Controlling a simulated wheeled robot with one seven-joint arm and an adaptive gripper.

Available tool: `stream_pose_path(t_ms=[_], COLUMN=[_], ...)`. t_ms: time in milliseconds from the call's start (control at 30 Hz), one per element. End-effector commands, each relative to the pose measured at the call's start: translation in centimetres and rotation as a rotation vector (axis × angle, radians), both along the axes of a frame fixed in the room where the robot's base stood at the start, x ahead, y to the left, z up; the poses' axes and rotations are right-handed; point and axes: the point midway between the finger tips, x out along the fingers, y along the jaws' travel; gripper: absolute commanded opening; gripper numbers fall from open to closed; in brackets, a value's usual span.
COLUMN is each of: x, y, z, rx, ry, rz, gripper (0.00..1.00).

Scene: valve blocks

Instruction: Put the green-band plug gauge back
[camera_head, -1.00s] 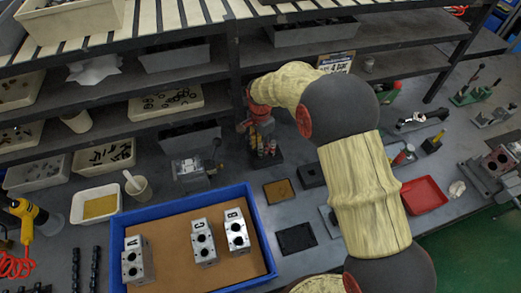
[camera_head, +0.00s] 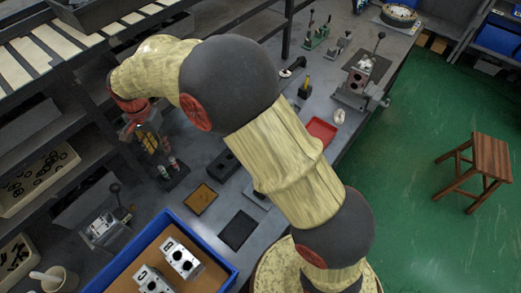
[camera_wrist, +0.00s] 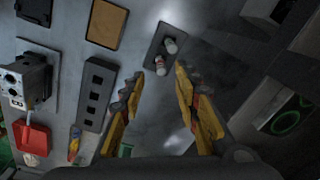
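A small dark stand (camera_wrist: 155,45) on the bench holds two short plug gauges, seen nearly from above in the wrist view. One gauge (camera_wrist: 161,66) shows a red band; the other (camera_wrist: 170,45) shows a pale grey end, and I cannot make out its band colour. The stand also shows in the head view (camera_head: 176,180), just beside and below my gripper (camera_head: 150,140). In the wrist view my gripper (camera_wrist: 158,80) is open, its yellow fingers apart with nothing between them. The stand lies just beyond the fingertips.
A blue tray (camera_head: 222,268) with valve blocks stands near the front. A brown pad (camera_head: 201,199), a black pad (camera_head: 238,230) and a slotted dark block (camera_wrist: 96,95) lie near the stand. Shelves are close behind my gripper. A red tray (camera_head: 322,130) lies further right.

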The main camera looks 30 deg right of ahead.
Motion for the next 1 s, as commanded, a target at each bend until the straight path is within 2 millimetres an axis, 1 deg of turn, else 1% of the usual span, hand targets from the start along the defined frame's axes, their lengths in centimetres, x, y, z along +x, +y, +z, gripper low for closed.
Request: stream_pose_path(t_ms=[33, 67, 100, 167, 200, 267, 333, 400, 467, 500, 567, 633, 700, 800, 900, 1000], x=[-0.5, -1.0, -1.7, -3.0, -4.0, -5.6, -7.6, -9.9, -12.0, -13.4, -15.6, -18.2, -20.8, -24.0, -26.6, -28.1], y=[-1.8, -2.9, -4.3, -6.5, -7.9, -10.0, -12.2, -14.4, -16.1, -17.2, -18.8, -20.4, -21.8, -23.4, -24.5, -25.1], z=[2.8, 4.1, 5.8, 8.1, 9.6, 11.6, 13.7, 15.3, 16.5, 17.3, 18.1, 18.7, 19.0, 19.0, 18.6, 18.2], rx=[0.010, 0.013, 0.015, 0.018, 0.017, 0.015, 0.009, -0.001, -0.012, -0.022, -0.037, -0.059, -0.084, -0.122, -0.156, -0.180], ry=[-0.029, -0.043, -0.063, -0.091, -0.110, -0.140, -0.175, -0.209, -0.239, -0.260, -0.289, -0.321, -0.353, -0.391, -0.416, -0.433], rz=[0.023, 0.042, 0.070, 0.112, 0.141, 0.182, 0.230, 0.278, 0.319, 0.348, 0.388, 0.434, 0.480, 0.540, 0.589, 0.621], gripper=[0.32, 0.32, 0.32, 0.32, 0.32, 0.32, 0.32, 0.32, 0.32, 0.32, 0.32, 0.32, 0.32, 0.32, 0.32, 0.32])
